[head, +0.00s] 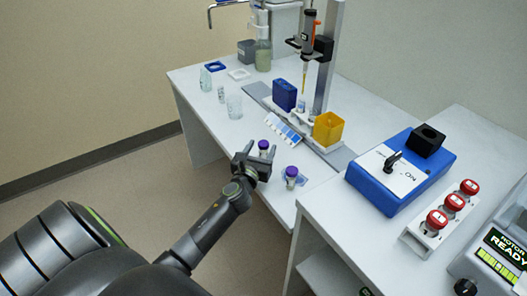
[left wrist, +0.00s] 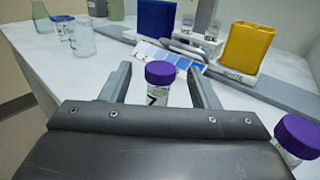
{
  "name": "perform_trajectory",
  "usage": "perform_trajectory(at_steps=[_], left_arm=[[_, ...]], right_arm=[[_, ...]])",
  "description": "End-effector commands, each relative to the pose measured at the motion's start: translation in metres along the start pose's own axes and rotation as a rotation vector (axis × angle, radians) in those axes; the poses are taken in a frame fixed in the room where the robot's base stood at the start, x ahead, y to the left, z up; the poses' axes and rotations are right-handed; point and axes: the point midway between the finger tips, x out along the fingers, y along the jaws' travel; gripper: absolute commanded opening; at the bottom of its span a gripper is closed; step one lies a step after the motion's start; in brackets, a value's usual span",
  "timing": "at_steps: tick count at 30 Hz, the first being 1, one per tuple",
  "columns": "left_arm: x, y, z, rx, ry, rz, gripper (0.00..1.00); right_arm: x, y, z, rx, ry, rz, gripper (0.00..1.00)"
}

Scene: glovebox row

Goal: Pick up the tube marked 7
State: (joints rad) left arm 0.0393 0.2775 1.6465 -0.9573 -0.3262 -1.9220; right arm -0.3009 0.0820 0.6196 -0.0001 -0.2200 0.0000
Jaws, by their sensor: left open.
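The tube marked 7 (left wrist: 158,84) has a purple cap and a clear body with a black 7 on it. It stands upright on the white table between the two open fingers of my left gripper (left wrist: 162,85). Gaps show between the tube and both fingers in the left wrist view. In the head view its purple cap (head: 263,145) shows at the jaws of my left gripper (head: 258,155), and its lower part is partly hidden. A second purple-capped tube (head: 291,176) stands to the right; it also shows in the left wrist view (left wrist: 297,138). My right gripper is not in view.
Behind the tube are a blue box (head: 285,95), a yellow bin (head: 328,129), a color chart (head: 283,128) and a pipette stand (head: 328,60). A glass beaker (head: 234,106) stands at the back left. A blue device (head: 400,170) and red-capped tubes (head: 437,218) are on the right-hand table.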

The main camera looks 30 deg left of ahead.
Motion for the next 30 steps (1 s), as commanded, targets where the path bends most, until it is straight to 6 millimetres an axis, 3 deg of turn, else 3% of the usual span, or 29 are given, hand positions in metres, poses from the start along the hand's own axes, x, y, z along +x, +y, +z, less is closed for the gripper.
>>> perform_trajectory(at_steps=[6, 14, 24, 30], left_arm=[[0.023, -0.001, 0.000, 0.000, 0.000, 0.000, 0.55], [0.025, -0.001, 0.000, 0.000, 0.000, 0.000, 0.54], [0.024, -0.001, 0.000, 0.000, 0.001, 0.000, 0.10], [0.024, -0.001, 0.000, 0.000, 0.000, 0.000, 0.08]], right_arm=[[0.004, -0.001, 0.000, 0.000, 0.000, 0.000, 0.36], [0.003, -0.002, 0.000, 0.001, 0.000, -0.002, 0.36], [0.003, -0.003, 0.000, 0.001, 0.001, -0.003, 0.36], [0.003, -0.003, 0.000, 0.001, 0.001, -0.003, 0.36]])
